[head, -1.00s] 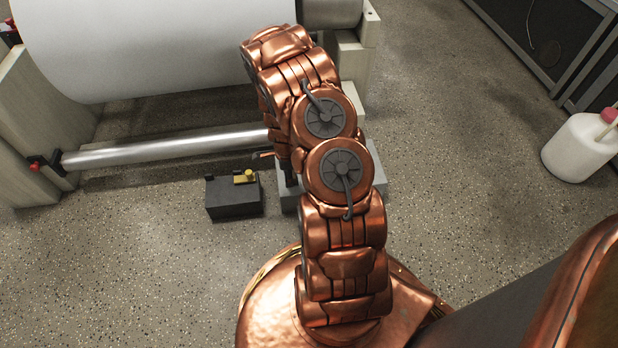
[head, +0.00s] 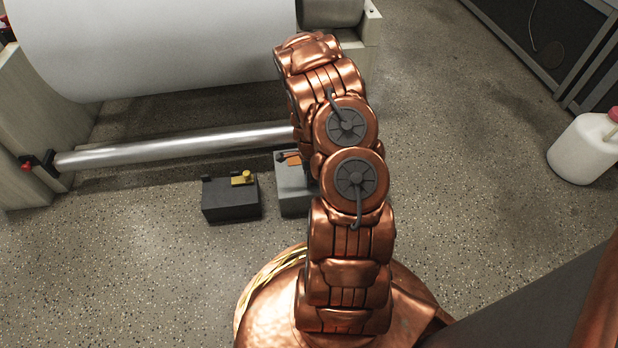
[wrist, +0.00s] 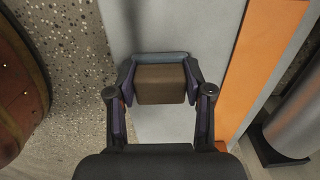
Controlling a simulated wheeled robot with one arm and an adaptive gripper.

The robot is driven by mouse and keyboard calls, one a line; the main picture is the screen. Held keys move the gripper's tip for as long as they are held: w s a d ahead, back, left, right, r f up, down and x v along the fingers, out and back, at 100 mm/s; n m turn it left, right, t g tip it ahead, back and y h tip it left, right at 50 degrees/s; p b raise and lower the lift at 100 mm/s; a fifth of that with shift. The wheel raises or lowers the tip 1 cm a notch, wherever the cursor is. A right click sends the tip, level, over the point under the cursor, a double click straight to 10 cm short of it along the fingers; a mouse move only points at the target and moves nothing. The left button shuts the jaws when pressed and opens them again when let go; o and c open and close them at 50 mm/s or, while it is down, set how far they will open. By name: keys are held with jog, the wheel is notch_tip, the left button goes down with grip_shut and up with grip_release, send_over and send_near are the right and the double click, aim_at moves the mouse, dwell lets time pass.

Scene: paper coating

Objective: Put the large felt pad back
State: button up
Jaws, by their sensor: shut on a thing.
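In the wrist view, my gripper (wrist: 159,84) is shut on a brown block with a blue-grey strip along its far edge, which I take to be the large felt pad (wrist: 160,86). The pad sits between the two fingers, over a light grey surface (wrist: 175,25) with an orange strip (wrist: 262,60) on its right. I cannot tell whether the pad touches that surface. In the head view, my arm hides the gripper and pad. A grey box (head: 294,190) with an orange piece (head: 291,158) on top shows partly beside my arm.
A dark box (head: 231,202) with a yellow piece (head: 243,178) stands left of the grey box. Behind them run a shiny metal roller (head: 180,148) and a large white paper roll (head: 150,45). A white jug (head: 585,148) stands at right. Open floor lies between.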

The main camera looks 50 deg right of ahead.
jog(key=shift+f, duration=0.1)
jog(key=o, duration=1.1)
notch_tip(320, 180, up, 12)
jog(key=p, duration=0.4)
jog(key=s+a+r+n, duration=0.1)
jog(key=a+r+n, duration=0.6)
jog(key=a+r, duration=0.6)
jog(key=s+a+r+n+g, duration=0.2)
jog(key=s+a+r+n, duration=1.05)
jog(key=a, duration=0.25)
jog(key=s+a+r+n, duration=0.1)
jog(key=s+n, duration=0.1)
jog(key=s, duration=0.1)
jog(key=s+a+r+n+g, duration=0.1)
jog(key=s+n, duration=0.1)
jog(key=s, duration=0.2)
jog(key=s+a+r+n, duration=0.2)
jog(key=s, duration=0.1)
jog(key=shift+s, duration=0.2)
